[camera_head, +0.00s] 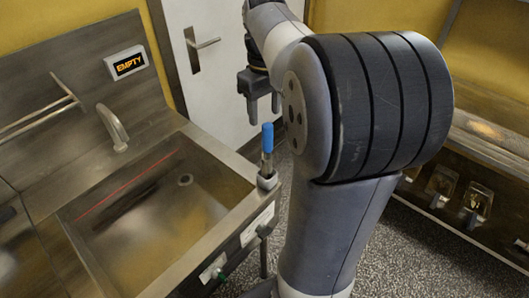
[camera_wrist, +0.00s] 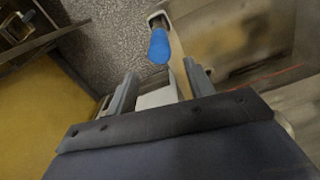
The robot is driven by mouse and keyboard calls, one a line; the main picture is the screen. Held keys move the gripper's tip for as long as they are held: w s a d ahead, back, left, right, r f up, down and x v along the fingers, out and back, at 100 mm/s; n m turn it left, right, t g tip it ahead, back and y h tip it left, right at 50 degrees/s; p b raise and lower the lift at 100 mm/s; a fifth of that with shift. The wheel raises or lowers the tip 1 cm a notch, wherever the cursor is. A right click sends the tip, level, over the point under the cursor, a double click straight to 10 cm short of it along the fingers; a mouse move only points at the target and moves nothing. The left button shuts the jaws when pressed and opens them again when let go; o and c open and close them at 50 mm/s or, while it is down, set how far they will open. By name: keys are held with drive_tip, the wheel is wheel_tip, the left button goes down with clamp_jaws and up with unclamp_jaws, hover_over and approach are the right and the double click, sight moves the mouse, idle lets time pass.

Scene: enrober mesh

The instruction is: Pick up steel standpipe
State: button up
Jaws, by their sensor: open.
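The steel sink basin (camera_head: 150,245) lies left of the standpipe, with a curved tap (camera_head: 113,128) behind it. A white door (camera_head: 205,75) stands behind. A shelf with small items (camera_head: 455,195) is at right.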

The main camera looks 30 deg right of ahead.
sight(267, 138)
drive_tip(key=f, duration=0.3)
drive_tip(key=s+f, duration=0.1)
drive_tip(key=f, duration=0.3)
drive_tip(key=shift+s+f, duration=0.2)
drive_tip(key=shift+f, duration=0.35)
drive_tip(key=shift+c, duration=0.3)
clamp_jaws()
